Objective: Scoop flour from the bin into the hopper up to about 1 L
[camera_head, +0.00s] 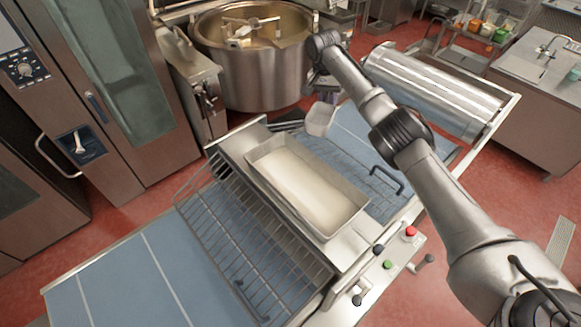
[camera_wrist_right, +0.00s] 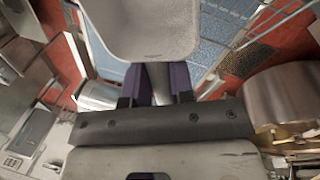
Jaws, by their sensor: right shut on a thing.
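A pale rectangular container (camera_head: 345,222) with a level bed of flour (camera_head: 305,187) sits on top of the metal machine in the head view. I cannot tell from its look whether it is the bin or the hopper. My right gripper (camera_head: 325,93) is shut on the handle of a light grey scoop (camera_head: 320,120), behind the container and apart from it. In the right wrist view the handle runs between the purple fingers (camera_wrist_right: 158,88), with the scoop's bowl (camera_wrist_right: 148,28) beyond. My left gripper is out of view.
A large steel kettle (camera_head: 255,78) with a stirrer stands behind. Wire guards (camera_head: 235,235) and blue belts (camera_head: 125,275) flank the container. A red button (camera_head: 410,231) is at the machine's front. A steel cylinder (camera_head: 430,90) lies at the right, near my right arm.

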